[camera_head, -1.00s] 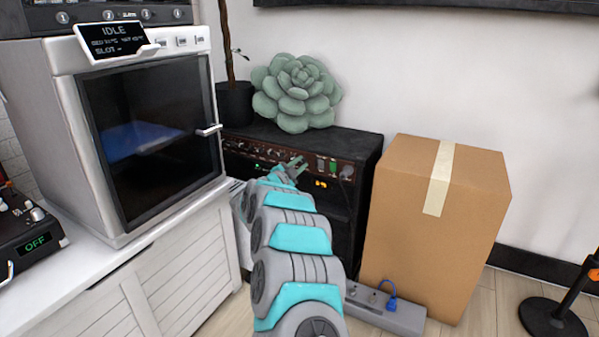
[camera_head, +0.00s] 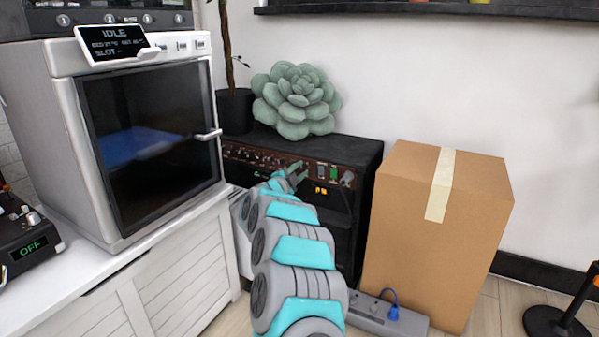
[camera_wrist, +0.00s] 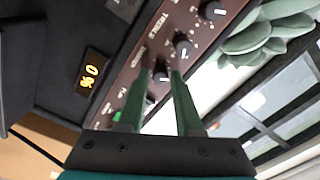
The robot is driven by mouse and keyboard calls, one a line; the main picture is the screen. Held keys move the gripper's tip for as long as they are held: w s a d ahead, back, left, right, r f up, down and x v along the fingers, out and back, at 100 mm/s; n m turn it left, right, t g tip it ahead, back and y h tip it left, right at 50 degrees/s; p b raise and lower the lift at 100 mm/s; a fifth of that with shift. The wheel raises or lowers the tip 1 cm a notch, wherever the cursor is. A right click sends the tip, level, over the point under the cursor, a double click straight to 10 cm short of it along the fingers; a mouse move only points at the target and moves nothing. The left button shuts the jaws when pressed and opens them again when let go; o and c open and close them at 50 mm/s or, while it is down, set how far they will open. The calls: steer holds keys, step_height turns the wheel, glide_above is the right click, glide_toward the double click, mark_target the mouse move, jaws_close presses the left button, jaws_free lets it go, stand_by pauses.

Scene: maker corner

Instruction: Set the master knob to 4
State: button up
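The black amplifier (camera_head: 345,150) stands on the floor with a brown control panel along its upper front. In the wrist view the panel (camera_wrist: 135,55) runs diagonally with a row of dark knobs. One small knob (camera_wrist: 160,76) with a light pointer shows between the fingertips of my gripper (camera_wrist: 161,80); its label is too small to read surely. The fingers are apart, one on each side of this knob, and I cannot tell whether they touch it. An orange readout (camera_wrist: 89,75) shows 0 with a percent-like mark. In the head view my gripper (camera_head: 295,172) is at the panel.
Other knobs (camera_wrist: 183,47) sit close beside the fingers. A green switch (camera_head: 334,174) is on the panel's right. A succulent-shaped plush (camera_head: 297,100) rests on the amplifier. A cardboard box (camera_head: 420,240) stands close on the right, a white cabinet (camera_head: 185,265) on the left.

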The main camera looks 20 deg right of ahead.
steer(key=shift+o, duration=1.3)
steer(key=shift+a, duration=0.1)
steer(key=v, duration=0.7)
steer(key=shift+s+a+p, duration=0.2)
steer(key=shift+s+p, duration=0.1)
steer(key=shift+p, duration=0.05)
